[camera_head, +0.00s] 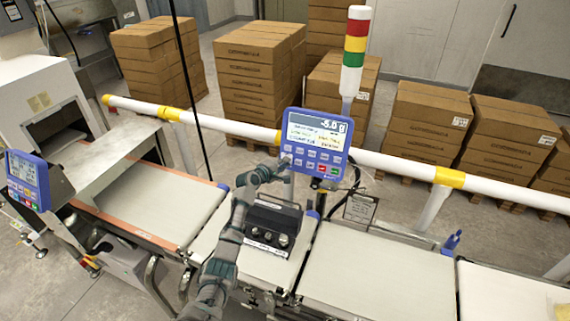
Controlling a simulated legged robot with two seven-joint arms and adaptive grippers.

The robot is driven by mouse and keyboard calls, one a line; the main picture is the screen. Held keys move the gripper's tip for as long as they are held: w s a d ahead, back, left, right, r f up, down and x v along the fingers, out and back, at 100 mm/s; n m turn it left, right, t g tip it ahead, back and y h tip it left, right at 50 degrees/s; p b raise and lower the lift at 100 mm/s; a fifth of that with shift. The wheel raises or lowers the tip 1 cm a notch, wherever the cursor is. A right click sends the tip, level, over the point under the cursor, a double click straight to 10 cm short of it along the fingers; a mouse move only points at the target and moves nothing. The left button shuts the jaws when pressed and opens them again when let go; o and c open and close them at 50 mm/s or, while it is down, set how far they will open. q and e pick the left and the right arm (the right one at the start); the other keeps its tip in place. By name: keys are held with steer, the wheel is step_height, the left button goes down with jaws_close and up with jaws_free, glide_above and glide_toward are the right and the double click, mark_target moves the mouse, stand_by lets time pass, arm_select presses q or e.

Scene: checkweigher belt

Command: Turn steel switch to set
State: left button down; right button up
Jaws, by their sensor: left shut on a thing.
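A black control box (275,219) sits over the belt line in the middle of the view. Its sloped front carries a few small steel knobs (266,234), with pale labels below too small to read. I cannot tell which one is the steel switch or where its marks point. My left gripper (272,175) is at the back top of the box, below and left of the blue display. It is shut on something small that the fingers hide. The knobs on the front show clear of the fingers. My right gripper is not in view.
The blue weigher display (316,143) reads about -5.0 g, beside a red, yellow and green light tower (355,48). A white rail (395,164) runs behind the belts (380,271). A second blue panel (28,180) is at left. Stacked cartons (258,70) stand behind.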

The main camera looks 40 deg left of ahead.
arm_select(q)
steer(key=shift+f+m, duration=0.3)
steer(key=shift+f, duration=0.05)
steer(key=c, duration=1.2)
jaws_free()
steer(key=shift+a+r, duration=0.1)
steer(key=shift+a, duration=0.05)
steer(key=v, duration=1.1)
steer(key=shift+s+r, duration=0.2)
steer(key=shift+s, duration=0.15)
steer(key=shift+f, duration=0.1)
